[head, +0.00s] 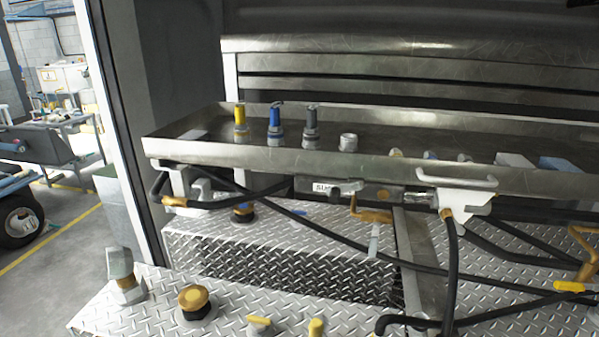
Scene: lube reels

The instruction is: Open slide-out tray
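The slide-out tray (260,157) is a long, shallow metal tray across the middle of the head view. It stands out in front of a metal cabinet and above the diamond-plate surfaces. A yellow-topped fitting (240,122), a blue-topped fitting (275,127), a dark grey fitting (310,127) and a small silver fitting (348,142) stand in it. Light handles (468,182) show along its front at the right and at the left (180,182). A labelled latch-like part (335,188) sits under its front edge. How far the tray slides out cannot be told. Neither gripper is in view.
Black hoses (340,235) cross below the tray. A diamond-plate box (280,262) and a lower plate with knobs (195,302) and valves stand beneath it. A door post (130,130) rises at left. Beyond it are a workshop floor, a wheel (20,222) and benches.

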